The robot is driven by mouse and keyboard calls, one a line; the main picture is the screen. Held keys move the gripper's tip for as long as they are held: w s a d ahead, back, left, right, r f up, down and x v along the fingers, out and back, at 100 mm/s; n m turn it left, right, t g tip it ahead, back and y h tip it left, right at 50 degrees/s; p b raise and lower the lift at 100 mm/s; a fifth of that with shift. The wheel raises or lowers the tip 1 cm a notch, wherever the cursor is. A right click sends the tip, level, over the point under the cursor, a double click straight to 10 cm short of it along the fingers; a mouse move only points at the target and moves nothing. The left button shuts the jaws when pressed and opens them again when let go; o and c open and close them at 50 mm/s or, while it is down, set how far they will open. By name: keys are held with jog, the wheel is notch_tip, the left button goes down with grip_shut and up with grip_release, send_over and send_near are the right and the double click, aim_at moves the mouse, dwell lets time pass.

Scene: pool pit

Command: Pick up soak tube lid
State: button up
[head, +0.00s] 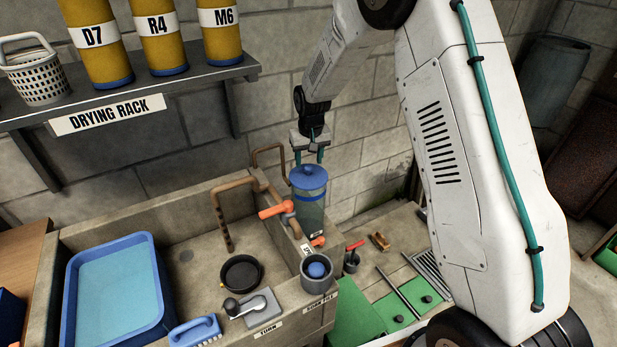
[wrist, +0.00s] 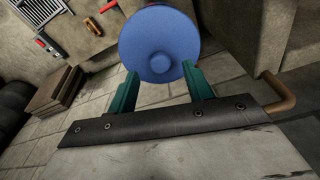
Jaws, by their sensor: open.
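The soak tube lid (head: 308,178) is a round blue disc with a small knob. It sits on top of an upright, see-through bluish tube (head: 310,213) by the sink's right wall. In the wrist view the lid (wrist: 150,32) fills the top middle, with its knob low on the disc, in line with the gap between the fingertips. My gripper (head: 309,157) is open, its two teal fingers pointing down just above and behind the lid in the head view. In the wrist view the gripper (wrist: 160,72) is empty; whether the fingertips touch the lid cannot be told.
Orange-handled taps (head: 275,210) and a brown pipe (head: 268,150) stand close beside the tube. A grey cup with a blue ball (head: 318,268) is in front. A blue water basin (head: 115,295) is in the sink at left. The drying rack shelf (head: 150,95) is at upper left.

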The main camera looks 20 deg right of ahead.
aim_at(308, 173)
notch_tip(308, 173, down, 3)
jog(key=shift+w+r, duration=0.1)
jog(key=shift+w, duration=0.05)
grip_shut()
jog(key=shift+r, duration=0.1)
